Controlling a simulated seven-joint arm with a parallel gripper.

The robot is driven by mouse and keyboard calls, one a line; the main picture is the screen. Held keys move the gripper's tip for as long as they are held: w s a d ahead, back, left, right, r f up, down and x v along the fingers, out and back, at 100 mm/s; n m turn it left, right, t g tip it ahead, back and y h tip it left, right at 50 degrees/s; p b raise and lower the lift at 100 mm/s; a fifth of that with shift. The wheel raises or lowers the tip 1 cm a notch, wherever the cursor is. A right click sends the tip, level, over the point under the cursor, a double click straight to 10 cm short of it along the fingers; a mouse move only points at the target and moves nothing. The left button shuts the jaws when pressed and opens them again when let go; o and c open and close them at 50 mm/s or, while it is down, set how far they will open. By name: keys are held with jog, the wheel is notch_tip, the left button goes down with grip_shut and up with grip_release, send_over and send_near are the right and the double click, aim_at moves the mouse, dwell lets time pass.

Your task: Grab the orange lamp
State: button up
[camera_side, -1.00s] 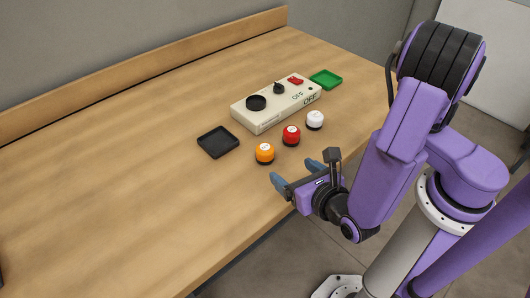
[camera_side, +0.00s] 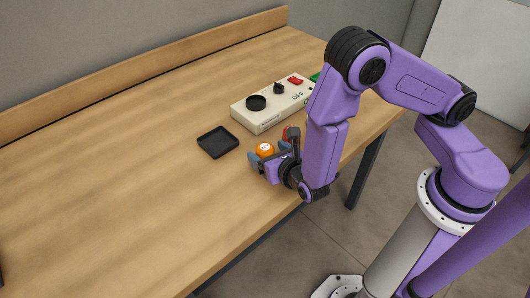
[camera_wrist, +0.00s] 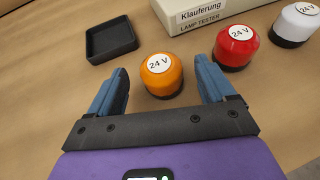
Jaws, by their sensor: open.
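The orange lamp (camera_wrist: 161,75) has a white "24 V" label on top and a dark base. It stands upright on the table. In the wrist view it sits just ahead of and partly between the two blue fingers of my gripper (camera_wrist: 162,84). In the side view the orange lamp (camera_side: 265,149) is at the fingertips of my gripper (camera_side: 268,158), with its lower part hidden by them. My gripper is open, low over the table, and holds nothing.
The red lamp (camera_wrist: 236,47) stands close to the right finger, with the white lamp (camera_wrist: 296,24) further right. A black tray (camera_side: 218,142) lies left. The lamp tester box (camera_side: 265,113) stands behind. The green tray (camera_side: 315,77) is mostly hidden.

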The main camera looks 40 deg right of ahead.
aim_at(265, 149)
jog(key=x, duration=0.4)
jog(key=shift+w, duration=0.1)
jog(key=c, duration=1.1)
jog(key=shift+r, duration=0.1)
